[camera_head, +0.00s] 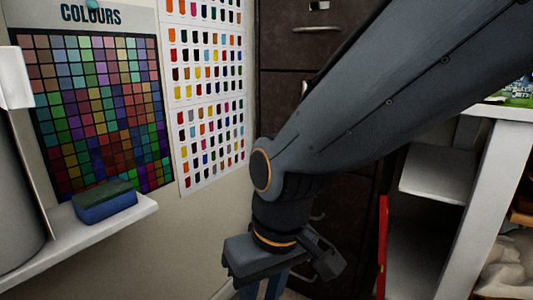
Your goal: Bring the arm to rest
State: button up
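My arm comes in from the upper right and bends at a joint with an orange ring near the middle of the view. Below it, my gripper (262,289) points downward at the bottom edge. Its fingers are partly cut off by the frame, so their opening and anything between them are hidden. No held object shows.
A blue and dark green sponge (105,203) lies on a white shelf (122,222) at the left. Colour charts (97,110) hang on the wall behind. A dark drawer cabinet (285,60) stands behind my arm. White shelving (440,174) is at the right.

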jog(key=s+r+p, duration=0.1)
jog(key=s+r, duration=0.1)
jog(key=s, duration=0.2)
jog(key=d+r+m+h+p, duration=0.1)
jog(key=d+r+m+p, duration=0.2)
jog(key=d+r+p, duration=0.7)
jog(key=d+r+m+p, duration=0.3)
jog(key=d+r+p, duration=0.7)
jog(key=p, duration=1.3)
jog(key=shift+s+d+r+g+h, duration=0.2)
jog(key=shift+r+g+h, duration=0.2)
jog(key=shift+r, duration=2.2)
